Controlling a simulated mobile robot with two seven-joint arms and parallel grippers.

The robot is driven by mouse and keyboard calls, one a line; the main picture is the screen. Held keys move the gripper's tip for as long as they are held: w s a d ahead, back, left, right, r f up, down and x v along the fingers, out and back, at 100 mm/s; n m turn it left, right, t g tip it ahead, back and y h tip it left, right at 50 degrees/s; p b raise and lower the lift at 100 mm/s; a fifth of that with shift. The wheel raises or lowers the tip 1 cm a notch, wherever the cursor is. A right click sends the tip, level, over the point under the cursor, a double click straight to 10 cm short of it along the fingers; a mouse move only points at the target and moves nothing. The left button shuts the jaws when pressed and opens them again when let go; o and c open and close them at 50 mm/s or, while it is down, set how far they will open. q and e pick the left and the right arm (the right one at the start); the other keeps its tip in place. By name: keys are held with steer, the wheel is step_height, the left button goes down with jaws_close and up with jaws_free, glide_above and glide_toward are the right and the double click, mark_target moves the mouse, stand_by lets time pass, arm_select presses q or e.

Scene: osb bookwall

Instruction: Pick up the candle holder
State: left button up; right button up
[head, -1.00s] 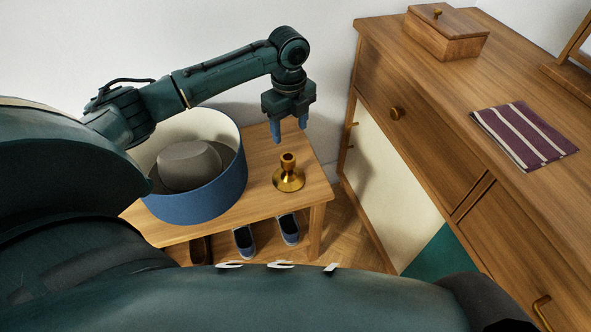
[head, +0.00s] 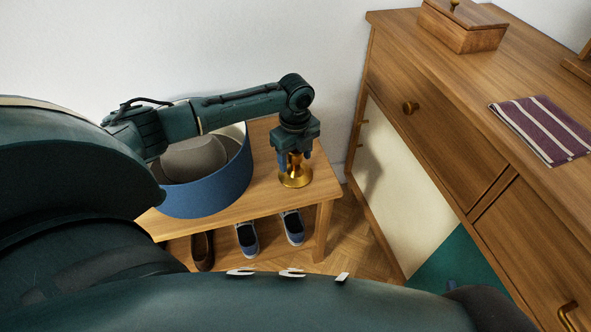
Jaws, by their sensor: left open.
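The brass candle holder (head: 296,178) stands upright on the wooden bench (head: 262,190), near its right end. My left gripper (head: 295,161) points down over it, open, with its blue fingertips on either side of the holder's upper part. The gripper body hides the top of the holder. I cannot tell whether the fingers touch it. My right gripper is not in view.
A round blue box (head: 208,190) with a grey hat (head: 195,158) stands left of the holder on the bench. Shoes (head: 247,238) sit on the shelf below. A wooden dresser (head: 440,110) with a wooden box (head: 462,28) and a striped cloth (head: 542,128) stands to the right.

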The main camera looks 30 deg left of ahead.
arm_select(q)
jaws_close()
stand_by(0.6)
